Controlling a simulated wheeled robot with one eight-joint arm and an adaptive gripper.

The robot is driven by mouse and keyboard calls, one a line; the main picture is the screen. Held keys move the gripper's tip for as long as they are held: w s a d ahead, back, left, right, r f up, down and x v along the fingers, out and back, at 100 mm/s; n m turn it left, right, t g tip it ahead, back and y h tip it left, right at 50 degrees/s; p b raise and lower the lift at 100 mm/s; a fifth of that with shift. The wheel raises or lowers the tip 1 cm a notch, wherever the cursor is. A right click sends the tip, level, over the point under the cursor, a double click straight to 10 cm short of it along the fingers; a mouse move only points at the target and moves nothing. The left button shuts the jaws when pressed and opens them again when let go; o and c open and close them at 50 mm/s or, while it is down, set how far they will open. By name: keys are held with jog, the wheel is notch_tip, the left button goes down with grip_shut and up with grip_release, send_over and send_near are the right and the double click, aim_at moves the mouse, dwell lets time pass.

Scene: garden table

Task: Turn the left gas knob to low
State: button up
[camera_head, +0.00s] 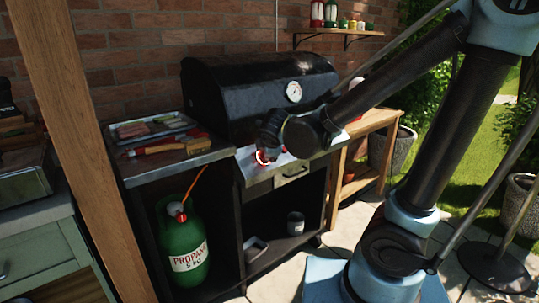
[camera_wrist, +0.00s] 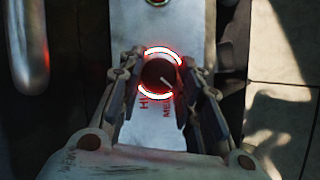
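The gas knob (camera_wrist: 158,75) is round and dark, with a pale pointer mark toward its lower right and a glowing red-white ring around it. It sits on the grill's metal front panel (camera_wrist: 158,30); red lettering beside it is partly readable. My gripper (camera_wrist: 162,72) has one finger on each side of the knob, with a small gap showing on both sides, so it looks open. In the head view my gripper (camera_head: 268,142) is at the grill's front panel and hides most of the knob; only part of the red ring (camera_head: 263,157) shows.
A second knob (camera_wrist: 156,2) is cut off at the wrist view's top edge. The black grill lid (camera_head: 240,85) is shut behind the panel. A drawer handle (camera_head: 291,172) sits below it. A tray (camera_head: 150,128) and brush (camera_head: 165,147) lie on the left side shelf, above a green propane bottle (camera_head: 183,240).

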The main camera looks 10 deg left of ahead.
jog(key=o, duration=0.4)
jog(key=shift+v, duration=5.9)
jog(key=shift+w, duration=0.1)
jog(key=w+d+f+m+g+h, duration=0.2)
jog(key=d+f+m, duration=0.25)
jog(key=d, duration=0.65)
jog(key=w+d+f+m+g+h, duration=0.1)
jog(key=d+f+m+h, duration=0.15)
jog(key=d+m, duration=0.55)
jog(key=s+d+f+m+g, duration=0.1)
jog(key=s+d+f+m, duration=0.2)
jog(key=d, duration=0.2)
jog(key=s+d+f+m+g+y, duration=0.1)
jog(key=s+d+f+m, duration=0.2)
jog(key=d+m, duration=0.1)
jog(key=s+d+f+m+g, duration=0.2)
jog(key=s+d+f+m, duration=0.1)
jog(key=d, duration=0.3)
jog(key=shift+s+m+y, duration=0.25)
jog(key=shift+s, duration=0.05)
